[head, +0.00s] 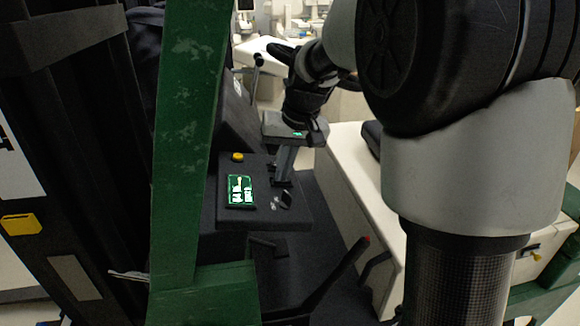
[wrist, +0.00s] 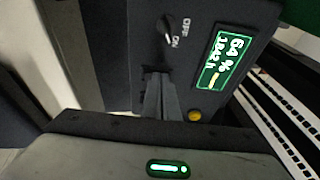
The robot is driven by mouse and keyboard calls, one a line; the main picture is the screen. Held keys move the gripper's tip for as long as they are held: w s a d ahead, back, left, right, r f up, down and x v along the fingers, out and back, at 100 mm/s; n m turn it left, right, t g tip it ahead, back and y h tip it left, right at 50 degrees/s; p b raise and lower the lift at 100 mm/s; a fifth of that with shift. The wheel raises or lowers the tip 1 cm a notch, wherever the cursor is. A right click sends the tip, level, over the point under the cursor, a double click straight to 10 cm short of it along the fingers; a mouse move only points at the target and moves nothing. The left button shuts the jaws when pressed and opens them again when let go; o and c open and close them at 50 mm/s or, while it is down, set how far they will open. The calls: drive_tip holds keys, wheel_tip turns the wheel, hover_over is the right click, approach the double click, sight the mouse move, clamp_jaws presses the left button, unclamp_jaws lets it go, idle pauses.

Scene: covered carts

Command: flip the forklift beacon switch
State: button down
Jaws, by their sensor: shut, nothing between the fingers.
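The beacon switch (wrist: 167,28) is a small dark toggle on a black console, with white OFF and ON lettering beside it in the wrist view. In the head view the switch (head: 286,199) sits at the console's lower right. My gripper (wrist: 157,76) is shut and empty, its fingers pointing towards the console just short of the switch in the wrist view. In the head view my gripper (head: 282,183) has its tips just above the switch. A small gap seems to lie between them; contact cannot be confirmed.
A lit green display (head: 240,190) and a yellow button (head: 238,157) are on the same console, left of the switch. A green post (head: 183,140) stands left of the console. A lever with a red tip (head: 365,240) rises below right. A pale cover (head: 350,175) lies to the right.

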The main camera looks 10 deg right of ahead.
drive_tip(key=w+d+p+v, duration=0.1)
drive_tip(key=v, duration=1.2)
drive_tip(key=shift+r, duration=0.4)
drive_tip(key=shift+d, duration=0.15)
